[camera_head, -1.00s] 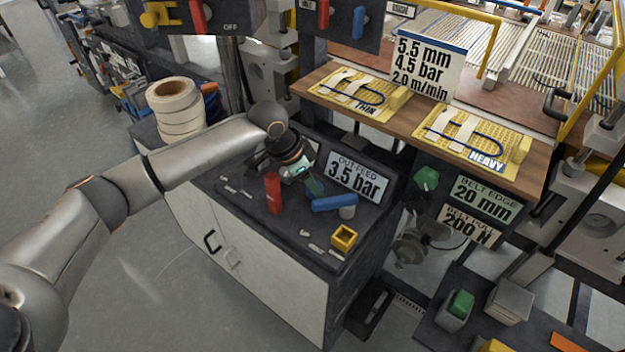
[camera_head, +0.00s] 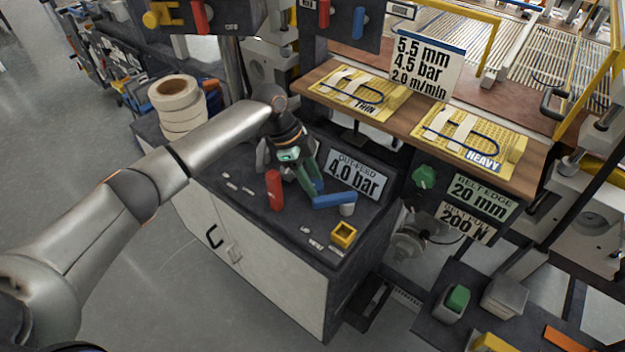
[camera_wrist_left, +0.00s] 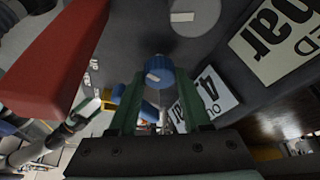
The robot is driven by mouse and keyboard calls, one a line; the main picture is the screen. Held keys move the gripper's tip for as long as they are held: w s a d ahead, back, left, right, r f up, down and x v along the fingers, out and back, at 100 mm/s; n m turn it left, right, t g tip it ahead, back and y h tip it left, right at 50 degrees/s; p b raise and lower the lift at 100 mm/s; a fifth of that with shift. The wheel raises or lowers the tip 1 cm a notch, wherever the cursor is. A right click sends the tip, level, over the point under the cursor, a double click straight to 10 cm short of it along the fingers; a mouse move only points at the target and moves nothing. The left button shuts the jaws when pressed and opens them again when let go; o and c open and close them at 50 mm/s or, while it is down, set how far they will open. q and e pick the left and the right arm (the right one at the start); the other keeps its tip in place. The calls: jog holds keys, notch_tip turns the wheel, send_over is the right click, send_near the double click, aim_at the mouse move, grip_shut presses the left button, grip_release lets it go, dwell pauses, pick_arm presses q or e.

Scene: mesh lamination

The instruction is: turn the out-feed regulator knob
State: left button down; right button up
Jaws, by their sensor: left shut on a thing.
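My left gripper (camera_head: 307,184) reaches down to the dark top of the out-feed cabinet, its green fingers shut on the blue out-feed regulator knob (camera_wrist_left: 158,74). In the left wrist view the knob, with a white mark on its face, sits between the fingertips (camera_wrist_left: 160,80). My right gripper is in neither view.
A red handle (camera_head: 274,190) stands close left of the gripper. Tape rolls (camera_head: 178,105) stand at the back left. A wooden shelf (camera_head: 400,118) overhangs at the right.

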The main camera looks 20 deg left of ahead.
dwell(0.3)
pick_arm(q)
jog(key=c, duration=0.6)
grip_release()
jog(key=b+v, duration=0.1)
jog(key=v, duration=1.1)
jog(key=shift+r, duration=0.3)
